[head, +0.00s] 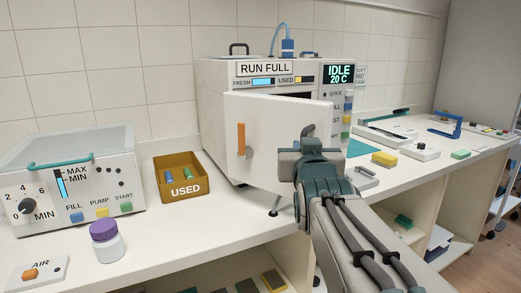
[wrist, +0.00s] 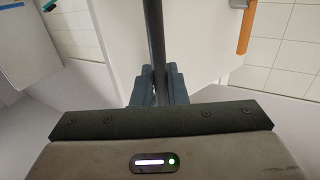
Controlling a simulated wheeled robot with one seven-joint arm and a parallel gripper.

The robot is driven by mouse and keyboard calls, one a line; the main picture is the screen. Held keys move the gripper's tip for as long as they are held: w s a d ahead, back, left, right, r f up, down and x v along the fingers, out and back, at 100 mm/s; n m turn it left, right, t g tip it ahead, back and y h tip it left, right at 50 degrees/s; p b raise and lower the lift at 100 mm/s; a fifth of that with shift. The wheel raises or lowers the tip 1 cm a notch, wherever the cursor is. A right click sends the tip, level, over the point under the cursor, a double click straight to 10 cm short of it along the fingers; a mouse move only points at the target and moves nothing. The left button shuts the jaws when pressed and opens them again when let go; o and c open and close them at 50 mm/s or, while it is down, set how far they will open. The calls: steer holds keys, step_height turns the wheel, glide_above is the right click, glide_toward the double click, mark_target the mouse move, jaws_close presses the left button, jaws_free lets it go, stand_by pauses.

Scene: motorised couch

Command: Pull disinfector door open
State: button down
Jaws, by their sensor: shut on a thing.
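The disinfector (head: 215,85) is a white box on the counter, with a display reading IDLE 20 C. Its white door (head: 275,125) stands ajar, swung out from the front, with a dark gap along its upper edge. An orange lever (head: 241,138) on a grey hub is on the door's left part. The dark bar handle (head: 307,130) is at the door's right side, partly hidden by my gripper. In the wrist view the handle (wrist: 154,35) runs between the fingers of my gripper (wrist: 157,85), which is shut on it. The door face and orange lever (wrist: 247,28) also show there.
A brown USED bin (head: 182,190) with small cartridges, a white bath unit (head: 75,170) and a purple-capped bottle (head: 106,240) stand left of the door. A yellow block (head: 384,159) and other small items lie to the right. The counter before the bin is clear.

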steer(key=shift+a+r, duration=0.1)
steer(key=shift+r, duration=0.1)
steer(key=c, duration=1.5)
jaws_free()
steer(key=shift+c, duration=0.2)
steer(key=shift+w+a+f, duration=0.1)
steer(key=shift+a, duration=0.1)
